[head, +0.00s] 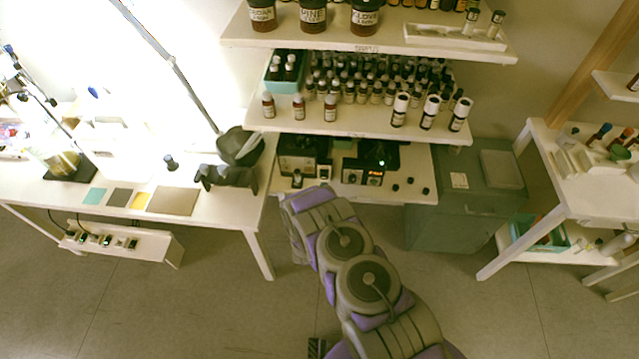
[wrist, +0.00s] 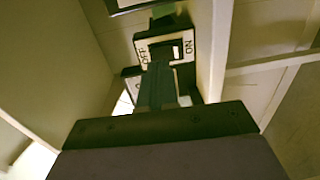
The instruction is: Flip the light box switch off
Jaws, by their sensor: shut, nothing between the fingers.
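In the wrist view a white switch plate (wrist: 186,38) is marked OFF on the left and ON on the right. Its dark switch (wrist: 177,52) sits between the words, partly covered by my fingers. My gripper (wrist: 158,68) is shut and empty, with its tips in front of the plate towards the OFF side. I cannot tell whether the tips touch the switch. In the head view my arm reaches up to the lower shelf, and the fingertips are not clear there. Which box there is the light box I cannot tell.
A second labelled plate (wrist: 129,87) lies partly behind my fingers in the wrist view. A pale upright panel (wrist: 215,50) stands close on the right.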

